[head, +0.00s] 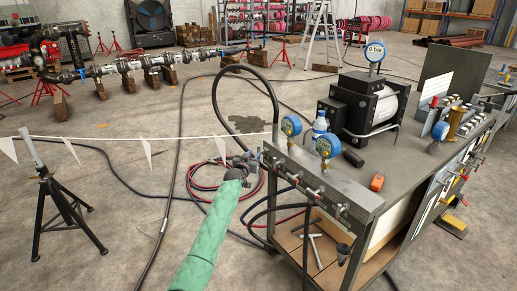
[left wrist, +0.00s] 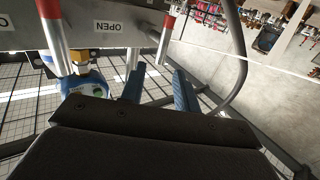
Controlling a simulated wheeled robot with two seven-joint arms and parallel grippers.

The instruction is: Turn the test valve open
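A grey valve manifold (head: 325,186) with several small lever handles runs along the bench's left edge. My left gripper (head: 249,163) is beside its far left end, on a green-sleeved arm. In the left wrist view, my left gripper (left wrist: 159,84) has two blue fingers spread apart. A red-and-silver valve lever (left wrist: 166,38) stands just above the gap between them; contact cannot be told. A second red-and-silver lever (left wrist: 53,32) is at the left. Which lever is the test valve's is not clear. My right gripper is out of view.
Two blue gauges (head: 291,124) (head: 327,145) stand on the manifold. A black-and-white pump (head: 370,108) and a bottle (head: 320,124) are on the bench (head: 399,160). A black hose (head: 215,98) arches beside my left gripper. Coiled red hoses (head: 203,186) lie on the floor.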

